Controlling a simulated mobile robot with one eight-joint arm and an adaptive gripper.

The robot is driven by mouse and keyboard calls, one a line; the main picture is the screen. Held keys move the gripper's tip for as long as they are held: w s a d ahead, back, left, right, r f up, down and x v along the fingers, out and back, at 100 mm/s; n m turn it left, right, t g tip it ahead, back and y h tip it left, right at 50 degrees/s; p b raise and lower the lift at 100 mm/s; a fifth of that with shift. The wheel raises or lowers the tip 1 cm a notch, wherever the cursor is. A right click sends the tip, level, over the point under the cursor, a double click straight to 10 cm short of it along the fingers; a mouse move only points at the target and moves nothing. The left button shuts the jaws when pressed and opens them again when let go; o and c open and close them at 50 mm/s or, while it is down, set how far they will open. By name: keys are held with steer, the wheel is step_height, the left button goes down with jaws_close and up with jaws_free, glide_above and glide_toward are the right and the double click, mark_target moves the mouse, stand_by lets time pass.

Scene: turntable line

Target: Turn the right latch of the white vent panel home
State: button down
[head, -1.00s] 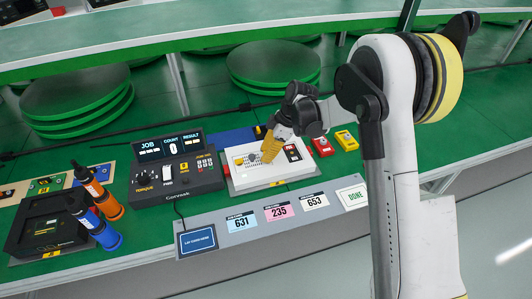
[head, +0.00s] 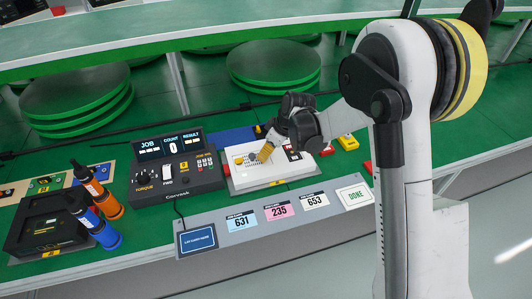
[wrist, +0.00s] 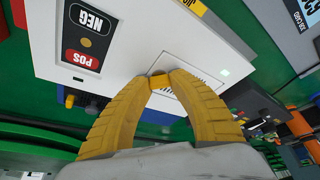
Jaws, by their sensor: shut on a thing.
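The white box (head: 275,179) stands on the green table in the head view, with a square vent panel (wrist: 186,93) outlined on its top in the wrist view. A small yellow latch (wrist: 160,82) sits at the panel edge on the side of the POS/NEG label. My gripper (wrist: 161,72) has its yellow fingers shut on this latch, one on each side. In the head view my gripper (head: 254,160) leans down to the left onto the box top. The fingers cover part of the panel and the latch's exact angle is hard to tell.
A black Job/Count/Result console (head: 178,178) stands left of the box. Red and yellow blocks (head: 348,142) lie to its right. A grey strip with number cards (head: 279,211) runs in front.

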stand_by(0.3)
steer(key=c, duration=1.1)
jaws_free()
steer(key=shift+c, duration=0.2)
steer(key=v, duration=1.2)
steer(key=shift+a, duration=0.15)
